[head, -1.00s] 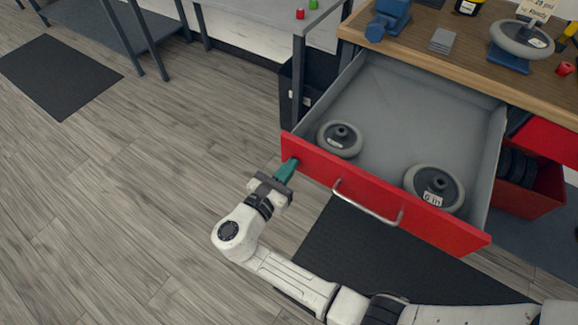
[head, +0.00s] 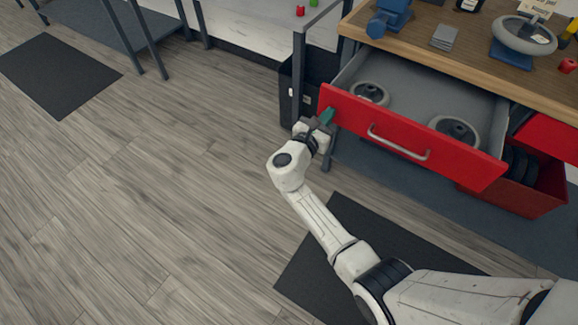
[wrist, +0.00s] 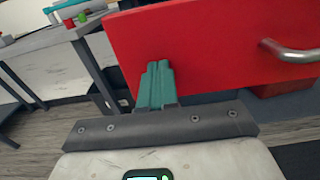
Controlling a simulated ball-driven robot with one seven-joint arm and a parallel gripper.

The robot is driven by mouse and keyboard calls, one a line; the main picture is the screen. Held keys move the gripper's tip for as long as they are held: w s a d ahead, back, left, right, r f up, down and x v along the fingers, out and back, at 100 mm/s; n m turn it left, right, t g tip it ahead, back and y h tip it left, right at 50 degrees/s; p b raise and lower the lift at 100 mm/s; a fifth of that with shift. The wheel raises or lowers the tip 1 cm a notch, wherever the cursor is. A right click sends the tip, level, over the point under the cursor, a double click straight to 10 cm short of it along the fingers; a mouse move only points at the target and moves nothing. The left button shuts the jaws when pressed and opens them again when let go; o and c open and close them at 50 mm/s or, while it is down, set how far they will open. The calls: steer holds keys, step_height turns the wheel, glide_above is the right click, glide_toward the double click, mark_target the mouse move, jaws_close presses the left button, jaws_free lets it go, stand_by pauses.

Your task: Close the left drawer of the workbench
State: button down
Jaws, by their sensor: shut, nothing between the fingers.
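The left drawer (head: 410,139) of the workbench (head: 468,55) has a red front with a silver bar handle (head: 398,143). It is partly open, and its grey inside holds two grey wheels, one at the left (head: 370,93) and one at the right (head: 455,131). My gripper (head: 327,117) is shut and empty, with its teal fingertips at the left end of the red front. In the wrist view the fingers (wrist: 156,82) point at the red front (wrist: 205,45), left of the handle (wrist: 290,51). They seem to touch it; exact contact is hard to tell.
A blue vise (head: 388,18), a grey stack (head: 445,37) and a wheel on a blue stand (head: 523,37) are on the benchtop. A grey table (head: 270,14) stands left of the workbench, with a black bin (head: 300,92) below.

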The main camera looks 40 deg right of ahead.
steer(key=b+x, duration=0.4)
steer(key=x, duration=0.4)
steer(key=b+x, duration=0.5)
steer(key=x, duration=0.3)
steer(key=b+x, duration=0.4)
steer(key=x, duration=0.4)
steer(key=shift+w+d+f, duration=0.1)
steer(key=shift+d+f, duration=0.2)
steer(key=shift+d, duration=0.1)
steer(key=shift+w+d+r+b, duration=0.1)
steer(key=shift+w+d+b, duration=0.1)
steer(key=shift+d+b, duration=0.35)
steer(key=shift+w+r, duration=0.1)
steer(key=shift+r, duration=0.05)
steer(key=shift+d+r, duration=0.1)
steer(key=shift+r, duration=0.05)
steer(key=shift+s+a+p, duration=0.2)
steer(key=shift+a+p, duration=0.05)
steer(key=shift+p, duration=0.1)
steer(key=p+v, duration=0.4)
steer(key=v, duration=1)
steer(key=shift+w, duration=0.15)
